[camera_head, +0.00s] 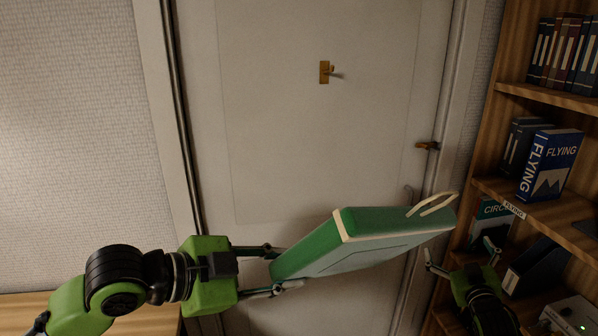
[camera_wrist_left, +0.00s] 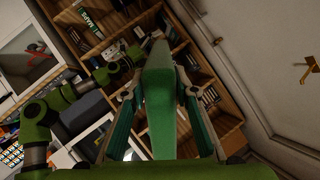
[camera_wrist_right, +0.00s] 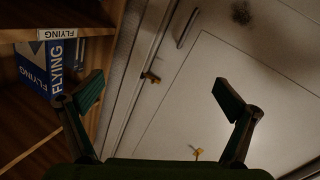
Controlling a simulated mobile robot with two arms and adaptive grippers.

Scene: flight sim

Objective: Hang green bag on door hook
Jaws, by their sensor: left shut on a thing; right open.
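The green bag (camera_head: 375,243) has cream trim and a cream handle loop (camera_head: 432,204) at its right end. My left gripper (camera_head: 276,270) is shut on the bag's left end and holds it tilted in front of the door. In the left wrist view the bag (camera_wrist_left: 158,100) is between the fingers. The brass door hook (camera_head: 325,72) is high on the white door, above the bag, and apart from it. It also shows at the right of the left wrist view (camera_wrist_left: 306,70). My right gripper (camera_head: 462,256) is open and empty, just right of the bag's handle end.
A wooden bookshelf (camera_head: 540,100) with books and binders stands at the right, close to my right gripper. A wooden surface (camera_head: 90,312) is at the lower left. The door around the hook is clear.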

